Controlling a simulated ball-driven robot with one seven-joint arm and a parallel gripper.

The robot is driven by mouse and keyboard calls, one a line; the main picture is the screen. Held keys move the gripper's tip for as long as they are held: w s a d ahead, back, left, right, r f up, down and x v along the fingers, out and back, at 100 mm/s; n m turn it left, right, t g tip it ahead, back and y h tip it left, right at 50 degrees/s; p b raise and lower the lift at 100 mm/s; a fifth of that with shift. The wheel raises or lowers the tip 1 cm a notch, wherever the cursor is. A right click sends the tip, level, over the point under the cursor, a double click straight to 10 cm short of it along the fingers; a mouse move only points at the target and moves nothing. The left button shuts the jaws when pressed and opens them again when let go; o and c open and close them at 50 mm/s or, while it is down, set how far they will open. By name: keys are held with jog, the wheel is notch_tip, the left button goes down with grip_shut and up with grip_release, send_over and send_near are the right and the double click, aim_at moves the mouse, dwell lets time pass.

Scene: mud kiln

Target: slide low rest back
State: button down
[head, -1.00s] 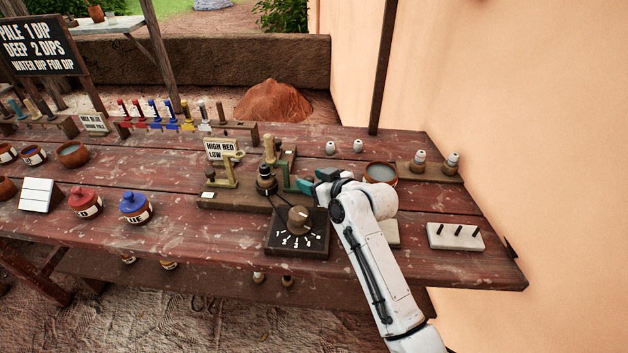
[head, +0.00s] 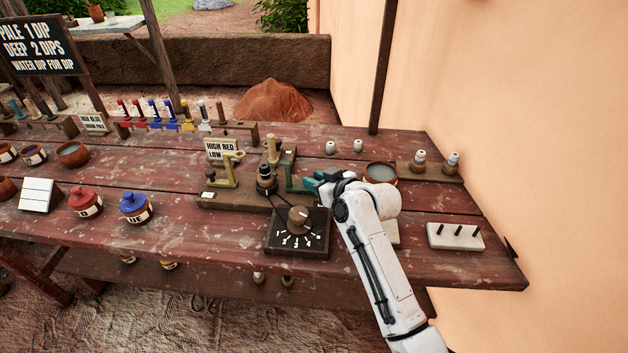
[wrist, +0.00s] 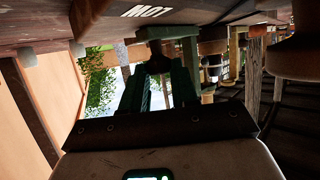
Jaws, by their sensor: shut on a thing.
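The low rest stands on a wooden base board (head: 215,201) at the middle of the bench, with a pale wooden post (head: 273,150) rising beside a black spool (head: 266,177). My gripper (head: 291,181) reaches in from the right, its green fingers low at the right side of the rest. In the wrist view, the fingers (wrist: 157,88) close on a dark round knob (wrist: 158,62) below a grey-green block (wrist: 168,33). White lettering that seems to read LOW, upside down, shows on the board above it. The exact contact is dark.
A brass stand (head: 228,170) and a HIGH/LOW sign (head: 221,150) are left of the rest. A dial box (head: 298,232) sits just in front, close under my arm. The wall is at far right.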

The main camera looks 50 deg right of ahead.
jog(key=shift+s+d, duration=1.2)
jog(key=shift+s, duration=0.3)
jog(key=c, duration=0.9)
grip_release()
jog(key=shift+s, duration=0.1)
jog(key=shift+o, duration=0.2)
jog(key=v, duration=1)
jog(key=shift+s+b, duration=0.3)
jog(key=shift+s, duration=0.05)
jog(key=shift+r, duration=0.15)
